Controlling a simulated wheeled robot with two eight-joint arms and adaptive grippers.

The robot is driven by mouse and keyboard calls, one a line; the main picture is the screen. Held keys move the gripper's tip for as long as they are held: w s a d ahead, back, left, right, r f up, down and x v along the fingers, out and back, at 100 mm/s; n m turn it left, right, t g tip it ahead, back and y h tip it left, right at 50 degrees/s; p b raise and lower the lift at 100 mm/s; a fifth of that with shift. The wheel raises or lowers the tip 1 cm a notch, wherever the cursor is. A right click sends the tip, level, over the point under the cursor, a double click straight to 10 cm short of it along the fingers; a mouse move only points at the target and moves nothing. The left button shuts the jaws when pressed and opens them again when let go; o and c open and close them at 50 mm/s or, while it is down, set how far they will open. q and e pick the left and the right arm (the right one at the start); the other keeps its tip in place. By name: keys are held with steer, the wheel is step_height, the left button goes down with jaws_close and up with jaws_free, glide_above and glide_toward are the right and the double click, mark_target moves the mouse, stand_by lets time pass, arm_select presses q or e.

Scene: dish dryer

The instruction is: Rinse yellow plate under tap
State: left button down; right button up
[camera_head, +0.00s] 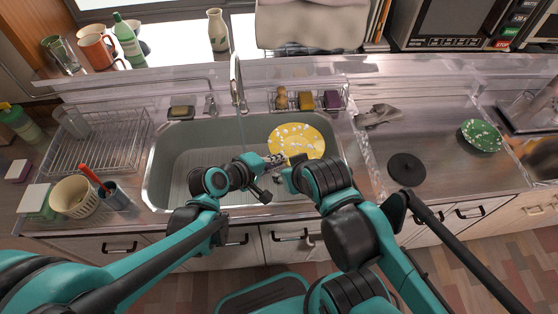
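The yellow plate (297,137) with white spots is in the right part of the sink (185,150). The tap (236,82) rises behind the sink, left of the plate. A thin pale line runs down below its spout. My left gripper (276,160) reaches in from the left, with its fingertips at the plate's lower left edge. I cannot tell whether they are closed on it. My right gripper (286,173) is close beside it, below the plate. Its fingers are mostly hidden by my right arm.
A caddy with sponges (306,101) sits behind the plate. A black disc (407,169), a cloth (378,115) and a green plate (481,135) lie on the right counter.

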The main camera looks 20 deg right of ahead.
arm_select(q)
steer(key=w+a+f+b, duration=0.2)
steer(key=w+a, duration=0.7)
steer(key=shift+w+a+f, duration=0.2)
steer(key=shift+w+f, duration=0.15)
steer(key=shift+w, duration=0.05)
stand_by(0.6)
steer(key=shift+d, duration=0.15)
steer(key=shift+w+d+b, duration=0.3)
steer(key=shift+w, duration=0.1)
steer(key=shift+s+a, duration=0.1)
steer(key=shift+s+a, duration=0.35)
